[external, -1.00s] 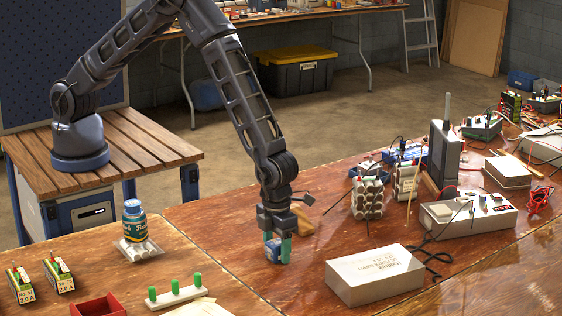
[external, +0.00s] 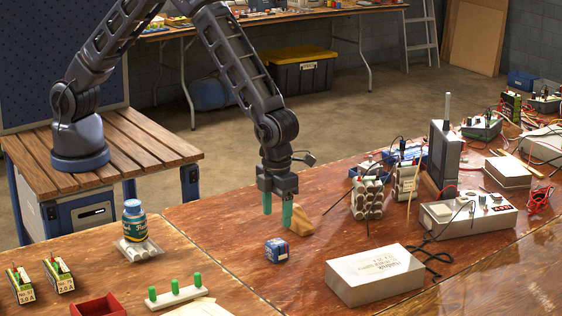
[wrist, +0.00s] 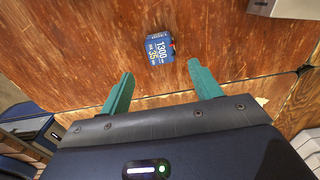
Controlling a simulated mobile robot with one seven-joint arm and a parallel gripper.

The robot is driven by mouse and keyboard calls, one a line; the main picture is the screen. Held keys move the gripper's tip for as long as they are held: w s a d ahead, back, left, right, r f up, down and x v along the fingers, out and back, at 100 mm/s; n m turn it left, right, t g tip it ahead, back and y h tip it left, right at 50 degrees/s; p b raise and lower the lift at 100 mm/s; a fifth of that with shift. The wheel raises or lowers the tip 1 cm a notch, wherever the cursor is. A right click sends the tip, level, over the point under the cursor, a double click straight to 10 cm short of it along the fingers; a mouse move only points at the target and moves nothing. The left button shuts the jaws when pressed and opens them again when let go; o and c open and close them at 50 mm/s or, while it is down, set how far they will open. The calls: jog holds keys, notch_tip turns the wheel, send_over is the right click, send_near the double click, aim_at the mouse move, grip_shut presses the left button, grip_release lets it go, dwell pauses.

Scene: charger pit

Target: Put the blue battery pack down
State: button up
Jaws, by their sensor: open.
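The blue battery pack (external: 277,250) rests on the wooden table, left of the white box. It also shows in the wrist view (wrist: 159,49), with white and yellow print on its label, beyond and between the fingertips. My gripper (external: 277,222) is open and empty, with its green fingers pointing down. It is above the table and a little above and behind the pack, apart from it. In the wrist view my gripper (wrist: 160,78) has its two green fingers spread wide.
A white box (external: 374,275) lies right of the pack. A wooden block (external: 301,222) stands just behind my gripper. A bundle of cells (external: 367,198) and a grey power unit (external: 467,214) are farther right. The table around the pack is clear.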

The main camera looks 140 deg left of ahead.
jog(key=s+d+r+n+t, duration=0.1)
jog(key=s+d+r+n, duration=0.3)
jog(key=r, duration=0.6)
jog(key=s+d+r+n+y, duration=0.1)
jog(key=s+d+r, duration=0.55)
jog(key=r, duration=0.25)
jog(key=s+d+r+n+t, duration=0.1)
jog(key=s+d+r+n, duration=0.2)
jog(key=s+d+r, duration=0.5)
jog(key=s+d+r+n+t, duration=0.1)
jog(key=s+d+r+n, duration=0.1)
jog(key=s, duration=0.6)
jog(key=s+d+r+n, duration=0.3)
jog(key=s+n, duration=0.1)
jog(key=s, duration=0.5)
jog(key=s+d+r+n+t+h, duration=0.1)
jog(key=s+d+r+n, duration=0.1)
jog(key=s, duration=0.6)
jog(key=shift+s+d+r+n+t, duration=0.35)
jog(key=shift+d+n, duration=0.5)
jog(key=shift+n, duration=0.15)
